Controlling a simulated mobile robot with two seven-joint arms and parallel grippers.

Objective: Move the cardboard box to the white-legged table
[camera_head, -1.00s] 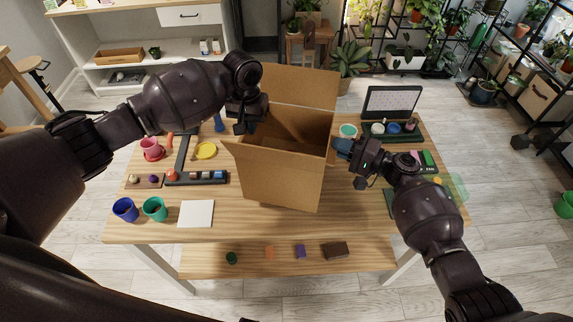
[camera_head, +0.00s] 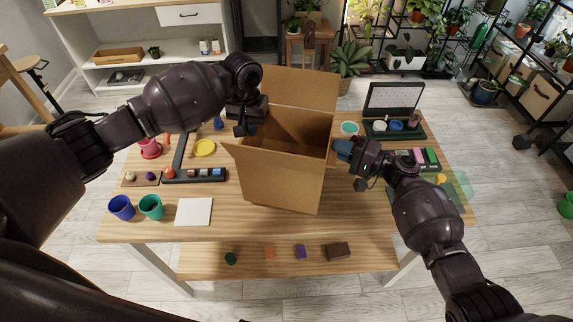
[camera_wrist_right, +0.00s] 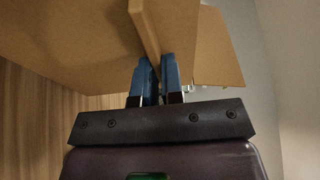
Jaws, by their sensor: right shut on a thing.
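The open cardboard box (camera_head: 282,180) is upright over the middle of the wooden white-legged table (camera_head: 270,228), its flaps raised. I cannot tell whether its bottom touches the tabletop. My right gripper (camera_head: 340,149) is shut on the box's right wall. In the right wrist view, the blue fingertips of that gripper (camera_wrist_right: 157,80) pinch the edge of a cardboard panel (camera_wrist_right: 147,35). My left gripper (camera_head: 243,127) is at the box's left wall; its fingers are mostly hidden, so its grip is unclear.
Blue (camera_head: 121,207) and teal (camera_head: 151,207) cups and a white sheet (camera_head: 194,212) lie left of the box. A dark tray (camera_head: 195,176) is nearby. An open case (camera_head: 393,112) stands behind right. Several small items lie on the lower shelf (camera_head: 200,262).

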